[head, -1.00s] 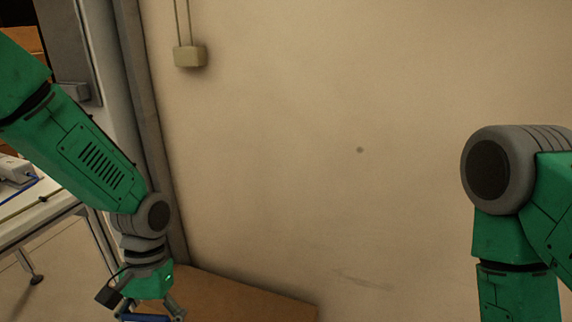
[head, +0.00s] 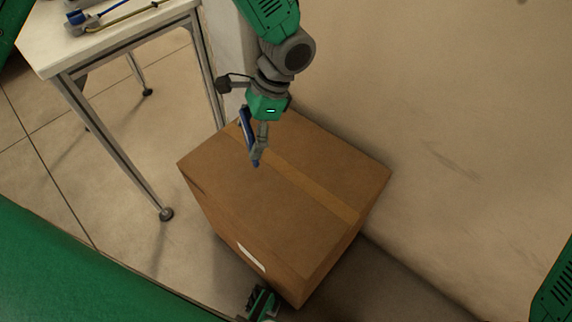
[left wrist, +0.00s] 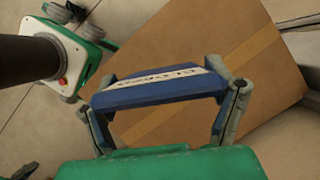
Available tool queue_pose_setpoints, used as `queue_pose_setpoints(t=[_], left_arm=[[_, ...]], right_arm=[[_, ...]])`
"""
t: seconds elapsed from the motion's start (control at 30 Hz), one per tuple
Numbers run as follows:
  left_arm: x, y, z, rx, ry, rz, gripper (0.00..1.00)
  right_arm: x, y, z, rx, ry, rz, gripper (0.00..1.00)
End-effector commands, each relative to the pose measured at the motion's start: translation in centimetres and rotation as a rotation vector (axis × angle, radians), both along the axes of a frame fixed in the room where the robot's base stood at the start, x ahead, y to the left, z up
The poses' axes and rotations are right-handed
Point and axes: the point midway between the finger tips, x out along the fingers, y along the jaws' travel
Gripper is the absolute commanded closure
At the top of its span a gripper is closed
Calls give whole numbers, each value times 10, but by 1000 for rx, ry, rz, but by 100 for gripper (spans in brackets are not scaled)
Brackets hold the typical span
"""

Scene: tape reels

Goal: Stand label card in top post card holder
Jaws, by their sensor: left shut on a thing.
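My left gripper (head: 256,158) hangs above a cardboard box, shut on a blue bar-shaped piece (head: 247,124), which I take for the label card. In the left wrist view the blue piece (left wrist: 155,94) lies crosswise between the two grey fingers of my left gripper (left wrist: 165,88). A white strip with small dark marks, unreadable here, runs along its upper edge. No top post or card holder can be made out in either view. My right gripper is out of view; only a green part of my right arm shows at the right edge.
The closed cardboard box (head: 320,180), with a tape strip across its top, stands on the floor against the beige wall (head: 455,110). A white table (head: 110,38) with metal legs is at the upper left. Tiled floor (head: 115,185) lies open between them.

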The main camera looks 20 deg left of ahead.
Motion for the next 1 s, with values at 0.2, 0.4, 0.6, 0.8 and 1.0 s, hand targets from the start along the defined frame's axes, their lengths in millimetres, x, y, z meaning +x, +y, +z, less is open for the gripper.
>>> queue_pose_setpoints(t=[0.2, 0.4, 0.6, 0.8, 1.0], left_arm=[[41, -13, -41, 10, 3, -720, 56], [60, -24, -51, 14, 1, -1029, 56], [62, -26, -78, 13, 4, -1074, 56], [62, -26, -112, 13, 2, -1072, 56], [62, -26, -133, 13, 2, -1071, 56]], right_arm=[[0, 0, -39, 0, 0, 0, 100], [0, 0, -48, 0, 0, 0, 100], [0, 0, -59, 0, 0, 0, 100], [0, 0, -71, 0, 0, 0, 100], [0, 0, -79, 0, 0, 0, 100]])
